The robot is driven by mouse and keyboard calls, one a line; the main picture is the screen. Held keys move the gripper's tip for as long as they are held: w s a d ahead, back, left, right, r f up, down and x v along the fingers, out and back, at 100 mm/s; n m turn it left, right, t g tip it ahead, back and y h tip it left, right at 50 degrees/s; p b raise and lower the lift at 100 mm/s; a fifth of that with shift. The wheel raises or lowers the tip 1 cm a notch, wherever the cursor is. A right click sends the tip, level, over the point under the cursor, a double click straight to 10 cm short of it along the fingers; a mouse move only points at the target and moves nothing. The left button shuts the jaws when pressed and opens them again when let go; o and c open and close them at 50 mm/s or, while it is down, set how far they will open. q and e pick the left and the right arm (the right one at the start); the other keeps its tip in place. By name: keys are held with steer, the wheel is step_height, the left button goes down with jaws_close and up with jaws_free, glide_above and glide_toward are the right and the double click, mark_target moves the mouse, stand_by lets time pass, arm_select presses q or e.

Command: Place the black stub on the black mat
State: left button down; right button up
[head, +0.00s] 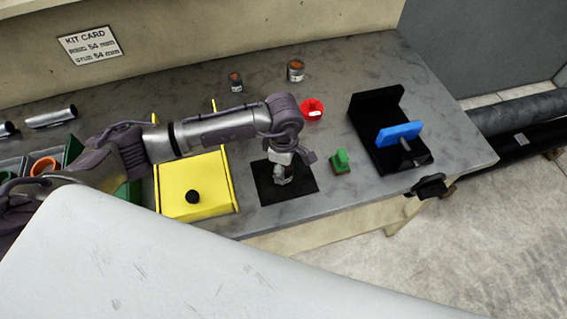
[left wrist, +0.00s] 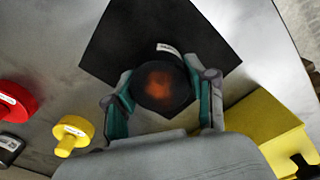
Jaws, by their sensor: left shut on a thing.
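The black mat (head: 304,184) lies flat on the grey bench, under my left gripper (head: 281,179). In the left wrist view the mat (left wrist: 122,38) shows behind the held part. My left gripper's teal-padded fingers (left wrist: 162,98) are shut on both sides of the round black stub (left wrist: 160,70). Its end facing the camera has a rusty orange patch, and a pale label shows at its rim. In the head view the stub is hard to make out against the dark mat. I cannot tell whether it touches the mat. My right gripper is not in view.
A yellow box (head: 178,178) with a black knob (head: 193,197) stands left of the mat. A green part (head: 341,160) sits close at right, then a black fixture (head: 361,127) with a blue plate (head: 399,134). A red part (head: 312,108) and two cans (head: 295,71) stand behind.

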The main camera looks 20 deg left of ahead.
arm_select(q)
steer(key=shift+f, duration=0.15)
steer(key=c, duration=0.7)
jaws_free()
steer(key=o, duration=0.3)
steer(key=shift+o, duration=0.2)
